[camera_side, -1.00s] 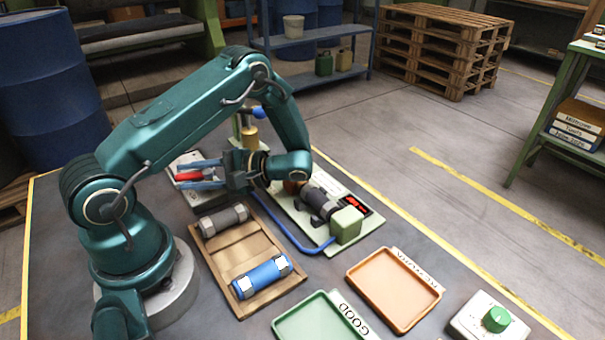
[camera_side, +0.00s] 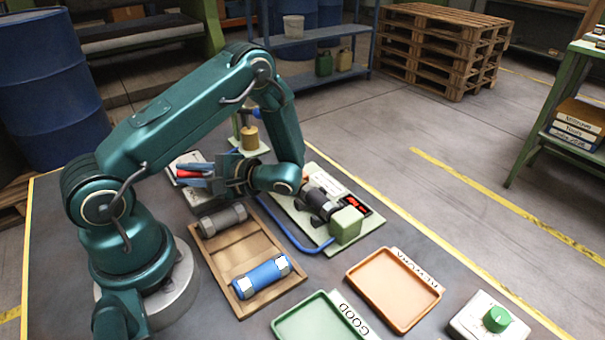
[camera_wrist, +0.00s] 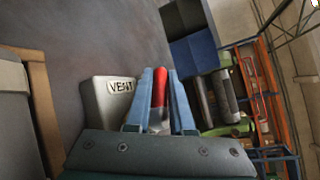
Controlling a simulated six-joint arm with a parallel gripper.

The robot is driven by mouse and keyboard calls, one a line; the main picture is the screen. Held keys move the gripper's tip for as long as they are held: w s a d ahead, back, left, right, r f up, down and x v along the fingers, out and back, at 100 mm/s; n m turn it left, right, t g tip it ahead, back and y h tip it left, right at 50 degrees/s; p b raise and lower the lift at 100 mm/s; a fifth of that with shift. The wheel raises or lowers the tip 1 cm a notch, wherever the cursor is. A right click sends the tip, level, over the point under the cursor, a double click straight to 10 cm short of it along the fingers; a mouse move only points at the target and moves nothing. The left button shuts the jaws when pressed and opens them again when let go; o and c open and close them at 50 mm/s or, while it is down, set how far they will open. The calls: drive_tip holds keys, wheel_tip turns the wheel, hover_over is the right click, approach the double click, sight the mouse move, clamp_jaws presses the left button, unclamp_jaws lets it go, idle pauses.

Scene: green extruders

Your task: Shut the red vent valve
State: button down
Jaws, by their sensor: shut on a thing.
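The grey box with the VENT label (camera_wrist: 108,103) is just left of the fingers. My gripper (camera_side: 194,173) is shut on the red lever; it also shows in the wrist view (camera_wrist: 158,100). Part of the valve box is hidden behind the gripper in the side view.
A wooden tray (camera_side: 223,257) with a grey cylinder (camera_side: 222,219) and a blue cylinder (camera_side: 263,275) lies in front of the valve. A pale green fixture plate (camera_side: 312,233) with a dark cylinder and blue hose is to the right. Green and orange trays (camera_side: 395,290) lie front right.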

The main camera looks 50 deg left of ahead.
sight(198, 174)
drive_tip(key=shift+w+a+m+t, duration=0.1)
drive_tip(key=shift+w+m+t, duration=0.05)
drive_tip(key=shift+m+t, duration=0.2)
drive_tip(key=c, duration=1.1)
unclamp_jaws()
drive_tip(key=shift+v, duration=2.55)
